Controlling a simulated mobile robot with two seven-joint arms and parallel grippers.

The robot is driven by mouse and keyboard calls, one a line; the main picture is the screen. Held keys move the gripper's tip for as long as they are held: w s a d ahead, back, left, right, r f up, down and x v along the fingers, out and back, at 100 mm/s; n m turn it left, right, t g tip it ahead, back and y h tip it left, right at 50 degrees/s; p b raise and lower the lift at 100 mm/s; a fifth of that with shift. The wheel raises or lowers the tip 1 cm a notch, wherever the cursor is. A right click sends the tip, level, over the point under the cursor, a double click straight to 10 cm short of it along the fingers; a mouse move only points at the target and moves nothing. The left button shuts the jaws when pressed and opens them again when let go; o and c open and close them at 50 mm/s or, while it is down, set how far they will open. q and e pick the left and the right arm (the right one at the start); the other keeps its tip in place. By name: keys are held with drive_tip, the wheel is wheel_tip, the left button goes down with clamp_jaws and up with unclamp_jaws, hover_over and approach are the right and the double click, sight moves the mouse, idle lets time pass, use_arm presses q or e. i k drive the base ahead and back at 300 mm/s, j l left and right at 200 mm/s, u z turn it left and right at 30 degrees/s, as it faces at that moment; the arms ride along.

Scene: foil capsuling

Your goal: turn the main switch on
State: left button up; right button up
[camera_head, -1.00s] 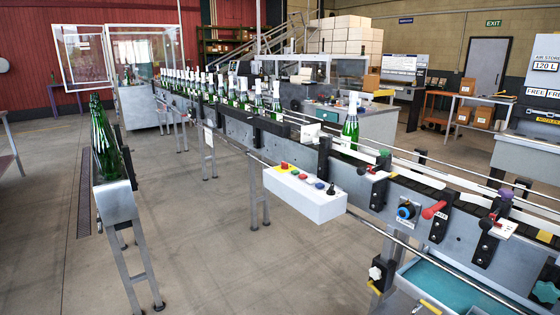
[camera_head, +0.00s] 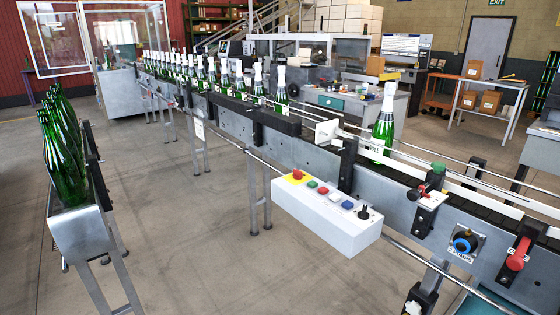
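A white control box (camera_head: 325,212) is fixed to the near side of the conveyor. Its top carries a red emergency button on a yellow plate (camera_head: 297,176), several small coloured buttons and a black rotary knob (camera_head: 364,212) at the right end. A blue-ringed black knob (camera_head: 464,242) sits on the conveyor's side panel farther right. A red lever handle (camera_head: 519,254) is on a black bracket beyond it. Which of these is the main switch I cannot tell from the small labels. Neither of my grippers is in view.
The conveyor (camera_head: 228,121) runs from the back left to the front right with a row of foil-topped green bottles. One bottle (camera_head: 384,125) stands apart near a white plate. A metal rack (camera_head: 84,233) of green bottles stands at left. The floor between is clear.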

sight(299, 175)
drive_tip(key=i+j+u, duration=0.15)
drive_tip(key=i, duration=0.45)
drive_tip(key=i+u, duration=0.1)
drive_tip(key=i, duration=0.5)
